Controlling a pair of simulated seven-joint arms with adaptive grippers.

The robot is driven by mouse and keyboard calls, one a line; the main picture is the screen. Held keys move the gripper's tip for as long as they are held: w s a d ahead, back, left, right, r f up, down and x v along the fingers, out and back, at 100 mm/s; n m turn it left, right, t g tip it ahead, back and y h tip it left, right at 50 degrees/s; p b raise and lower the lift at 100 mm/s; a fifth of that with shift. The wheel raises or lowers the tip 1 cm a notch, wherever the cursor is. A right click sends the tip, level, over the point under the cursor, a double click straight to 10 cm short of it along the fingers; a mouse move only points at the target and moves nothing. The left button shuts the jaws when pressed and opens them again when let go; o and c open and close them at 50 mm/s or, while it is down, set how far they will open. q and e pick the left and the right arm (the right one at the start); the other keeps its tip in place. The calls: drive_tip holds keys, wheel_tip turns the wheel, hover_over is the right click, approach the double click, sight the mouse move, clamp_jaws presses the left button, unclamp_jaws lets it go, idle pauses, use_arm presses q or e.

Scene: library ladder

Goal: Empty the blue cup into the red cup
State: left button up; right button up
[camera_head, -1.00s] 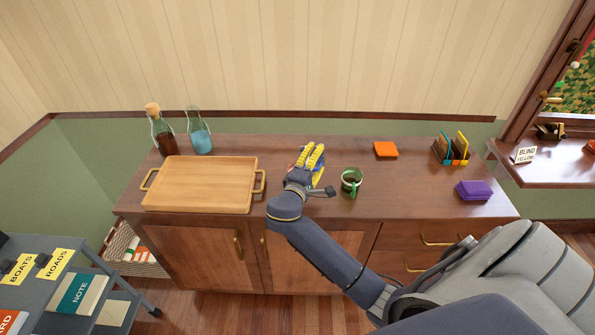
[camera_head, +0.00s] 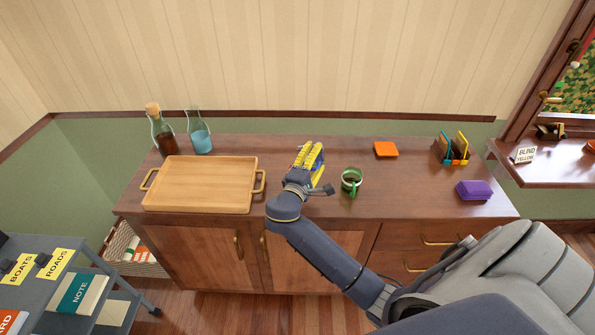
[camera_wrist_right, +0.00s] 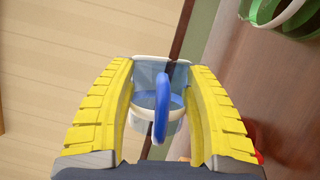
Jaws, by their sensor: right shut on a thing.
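My right gripper (camera_head: 310,160), with yellow fingers, is over the middle of the cabinet top. In the right wrist view the gripper (camera_wrist_right: 162,95) is shut on the blue cup (camera_wrist_right: 146,78), a pale cup with a blue handle, held between the two fingers. Its contents cannot be made out clearly. In the head view the fingers hide most of this cup. A small red patch (camera_wrist_right: 257,157) shows beside the right finger in the wrist view; it may be the red cup, mostly hidden. My left gripper is out of view.
A green mug (camera_head: 351,182) with dark contents stands just right of the gripper. A wooden tray (camera_head: 200,186) is at the left, with two bottles (camera_head: 163,134) (camera_head: 200,140) behind it. An orange block (camera_head: 385,149), card holder (camera_head: 452,150) and purple block (camera_head: 474,190) lie right.

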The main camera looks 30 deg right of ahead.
drive_tip(key=shift+w+a+r+n+t+h, duration=0.2)
drive_tip(key=shift+a+r+n, duration=0.1)
drive_tip(key=shift+n, duration=0.45)
drive_tip(key=shift+w+a+r+n+t+h, duration=0.15)
drive_tip(key=shift+r+n+t, duration=0.1)
drive_tip(key=shift+n, duration=0.5)
idle(1.5)
drive_tip(key=shift+w+a+r+n+t, duration=0.2)
drive_tip(key=shift+a+n+t, duration=0.2)
drive_tip(key=shift+n, duration=0.6)
drive_tip(key=shift+w+a+r+n+t, duration=0.2)
drive_tip(key=shift+n+t, duration=0.25)
drive_tip(key=shift+n, duration=0.55)
idle(1.4)
idle(0.8)
drive_tip(key=m, duration=0.1)
drive_tip(key=m+g, duration=0.1)
drive_tip(key=shift+s+d+f+m, duration=0.25)
drive_tip(key=shift+s+d+m, duration=0.05)
drive_tip(key=shift+d+m, duration=0.1)
drive_tip(key=m, duration=0.1)
drive_tip(key=d+f+m+g, duration=0.1)
drive_tip(key=m, duration=0.1)
drive_tip(key=shift+s, duration=0.35)
drive_tip(key=shift+g, duration=0.3)
